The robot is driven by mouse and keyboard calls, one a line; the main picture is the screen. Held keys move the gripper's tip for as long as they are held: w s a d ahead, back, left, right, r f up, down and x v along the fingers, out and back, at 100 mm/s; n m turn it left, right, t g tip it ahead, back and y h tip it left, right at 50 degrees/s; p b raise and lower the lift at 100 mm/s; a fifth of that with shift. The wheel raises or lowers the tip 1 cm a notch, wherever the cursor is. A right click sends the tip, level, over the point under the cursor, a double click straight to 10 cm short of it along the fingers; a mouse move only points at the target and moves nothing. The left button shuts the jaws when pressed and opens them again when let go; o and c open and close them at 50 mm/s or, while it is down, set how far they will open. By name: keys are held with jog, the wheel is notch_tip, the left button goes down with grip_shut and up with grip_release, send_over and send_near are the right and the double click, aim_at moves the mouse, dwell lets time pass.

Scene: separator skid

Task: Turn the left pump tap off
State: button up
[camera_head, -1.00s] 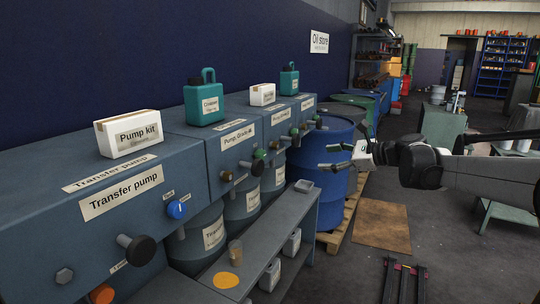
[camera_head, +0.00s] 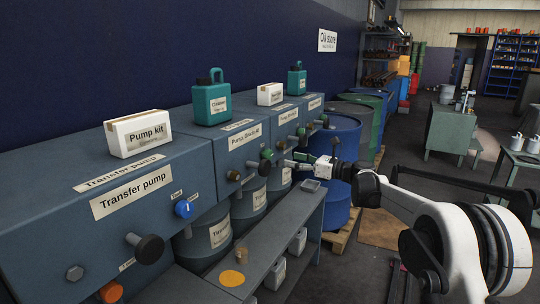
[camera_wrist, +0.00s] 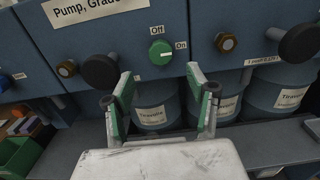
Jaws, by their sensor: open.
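A green round tap (camera_wrist: 160,52) sits on a blue pump front in the wrist view, with "Off" above it and "On" to its right. Its pale mark looks roughly level, towards "On". In the head view a green tap (camera_head: 266,154) shows on the pump marked "Pump, Grade". My gripper (camera_wrist: 160,78) is open and empty, its green-padded fingers pointing at the pump front. The tap appears between and just beyond the fingertips, with no visible contact. In the head view my gripper (camera_head: 291,160) is close to the row of pump fronts.
A black handle (camera_wrist: 100,71) and a brass knob (camera_wrist: 67,69) are left of the tap; another brass knob (camera_wrist: 227,43) and black handle (camera_wrist: 299,43) are right. Drums stand below. A grey shelf (camera_head: 262,245) runs along the front. The nearest pump has a blue tap (camera_head: 184,208).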

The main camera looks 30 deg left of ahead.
aim_at(270, 155)
jog(key=a+p, duration=0.1)
jog(key=a, duration=0.9)
jog(key=shift+s+a, duration=0.1)
jog(key=shift+s, duration=0.1)
jog(key=c, duration=1.1)
jog(key=shift+c, duration=0.2)
